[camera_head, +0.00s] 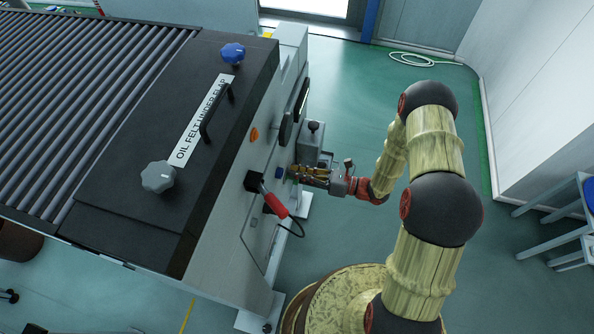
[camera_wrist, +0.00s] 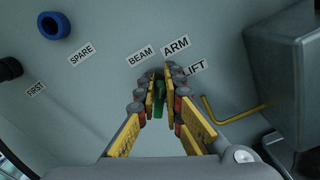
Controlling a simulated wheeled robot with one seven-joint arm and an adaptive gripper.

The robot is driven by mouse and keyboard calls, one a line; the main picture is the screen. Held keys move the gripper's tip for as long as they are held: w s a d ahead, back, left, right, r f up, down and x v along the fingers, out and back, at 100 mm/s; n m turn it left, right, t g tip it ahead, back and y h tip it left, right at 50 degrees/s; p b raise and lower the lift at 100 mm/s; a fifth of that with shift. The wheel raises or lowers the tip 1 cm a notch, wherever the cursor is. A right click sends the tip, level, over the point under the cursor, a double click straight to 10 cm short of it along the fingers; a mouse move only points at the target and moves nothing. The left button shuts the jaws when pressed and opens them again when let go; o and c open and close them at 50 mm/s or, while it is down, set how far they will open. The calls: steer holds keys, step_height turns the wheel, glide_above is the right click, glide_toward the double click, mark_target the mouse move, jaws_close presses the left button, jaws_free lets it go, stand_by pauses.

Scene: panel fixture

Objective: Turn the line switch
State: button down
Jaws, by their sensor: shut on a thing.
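My gripper (camera_wrist: 160,78) is shut on a small green switch lever (camera_wrist: 160,97) on the grey panel face, with a finger on each side of it. Labels reading BEAM (camera_wrist: 141,57), ARM (camera_wrist: 176,48) and LIFT (camera_wrist: 194,68) lie just past the fingertips; I see no label reading LINE. The fingers partly hide the lever and its base, so its exact position is hard to tell. In the head view my gripper (camera_head: 295,172) is at the side of the machine, and the lever cannot be made out there.
A blue ring-shaped knob (camera_wrist: 54,25) near SPARE and a black knob (camera_wrist: 10,69) near FIRST are on the panel. A grey box (camera_wrist: 288,75) and a bent yellow rod (camera_wrist: 222,117) are close on the right. A red handle (camera_head: 274,203) with a cable sticks out below my gripper.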

steer(key=shift+w+m+p, duration=0.15)
steer(key=shift+m+p, duration=0.5)
steer(key=shift+m, duration=0.95)
steer(key=shift+w, duration=0.1)
steer(key=c, duration=1.9)
jaws_free()
steer(key=shift+f, duration=0.1)
steer(key=shift+d, duration=0.2)
steer(key=v, duration=1.1)
steer(key=shift+s+d, duration=0.2)
steer(key=shift+d, duration=0.15)
